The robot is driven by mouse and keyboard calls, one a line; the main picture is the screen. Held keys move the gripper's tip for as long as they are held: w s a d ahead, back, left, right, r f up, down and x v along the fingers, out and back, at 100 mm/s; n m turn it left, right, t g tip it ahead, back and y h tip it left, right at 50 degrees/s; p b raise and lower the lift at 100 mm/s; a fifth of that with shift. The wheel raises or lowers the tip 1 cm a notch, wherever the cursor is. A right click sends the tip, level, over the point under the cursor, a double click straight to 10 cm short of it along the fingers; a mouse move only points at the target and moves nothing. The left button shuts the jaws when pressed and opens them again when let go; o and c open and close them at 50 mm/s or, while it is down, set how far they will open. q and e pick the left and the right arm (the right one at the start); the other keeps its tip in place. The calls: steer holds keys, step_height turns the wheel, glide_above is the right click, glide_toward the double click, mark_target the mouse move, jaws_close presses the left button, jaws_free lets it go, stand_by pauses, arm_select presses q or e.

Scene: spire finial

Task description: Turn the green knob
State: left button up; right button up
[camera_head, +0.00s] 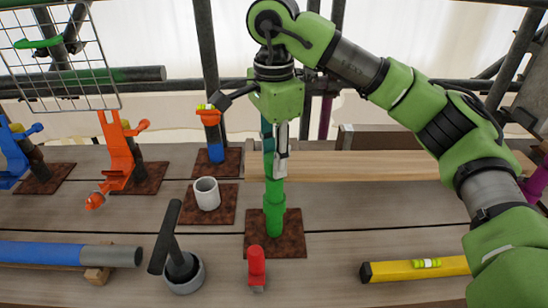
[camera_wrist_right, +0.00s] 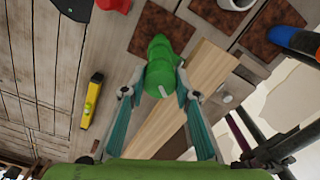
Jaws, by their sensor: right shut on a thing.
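The green knob (camera_head: 274,195) stands upright like a stepped post on a brown rusty plate (camera_head: 292,245) in the middle of the head view. My right gripper (camera_head: 275,160) points down from above and is shut on the upper part of the green knob. In the right wrist view the green knob (camera_wrist_right: 160,60) lies between the two fingertips of this gripper (camera_wrist_right: 160,82), one finger on each side. The gripper covers the top of the knob in the head view. My left gripper is not in view.
A white cup (camera_head: 206,195) stands on a plate left of the knob. A grey pot with a dark handle (camera_head: 183,270) and a red piece (camera_head: 257,265) are in front. A yellow level (camera_head: 400,270) lies right; a wooden beam (camera_head: 370,166) lies behind. Scaffold tubes cross the back.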

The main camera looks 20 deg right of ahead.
steer(key=n, duration=0.4)
steer(key=shift+n, duration=0.3)
steer(key=shift+r+n, duration=0.1)
steer(key=shift+n, duration=1.6)
steer(key=shift+n, duration=0.3)
steer(key=o, duration=1.1)
step_height(320, 180, up, 12)
